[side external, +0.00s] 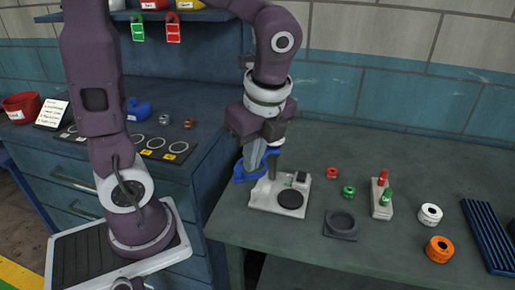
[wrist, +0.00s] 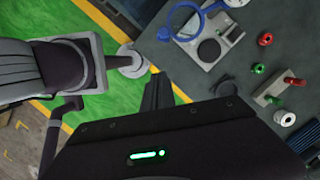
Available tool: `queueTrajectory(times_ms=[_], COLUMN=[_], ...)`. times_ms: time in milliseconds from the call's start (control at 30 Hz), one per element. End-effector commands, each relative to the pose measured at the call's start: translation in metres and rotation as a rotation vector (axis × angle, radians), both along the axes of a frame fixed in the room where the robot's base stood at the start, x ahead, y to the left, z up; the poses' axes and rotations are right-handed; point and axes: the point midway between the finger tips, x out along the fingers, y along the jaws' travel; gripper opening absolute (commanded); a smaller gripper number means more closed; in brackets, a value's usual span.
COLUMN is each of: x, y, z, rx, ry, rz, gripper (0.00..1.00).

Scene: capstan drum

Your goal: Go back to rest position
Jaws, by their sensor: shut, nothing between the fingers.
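My gripper (side external: 256,162) points down at the left end of the white fixture, above the bench's left edge. Its fingers are together and empty. In the wrist view the dark fingers (wrist: 157,92) show below and apart from a blue ring-shaped piece (wrist: 165,35). In the side view this blue piece (side external: 241,174) is partly hidden behind the fingers. The white fixture (side external: 265,199) carries a dark round disc (side external: 290,199) and a small upright block. I cannot tell how the blue piece is attached to the fixture.
Right of the fixture are a dark ring holder (side external: 341,224), red (side external: 332,173) and green (side external: 348,191) rings, a stand (side external: 381,208) with red and green pegs, white (side external: 429,214) and orange (side external: 439,249) rings, and a blue ribbed tray (side external: 487,236). A blue cabinet stands left.

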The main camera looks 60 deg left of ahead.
Motion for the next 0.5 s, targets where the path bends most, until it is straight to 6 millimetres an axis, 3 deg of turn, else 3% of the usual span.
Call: queueTrajectory(times_ms=[167,267,500], x=[0.000,-0.010,-0.064], y=[-0.006,-0.007,-0.009], z=[0.024,0.034,0.052], rx=[-0.002,-0.014,-0.309], ry=[-0.003,-0.079,-0.513], rz=[0.001,0.120,0.981], gripper=[0.00,0.00,0.00])
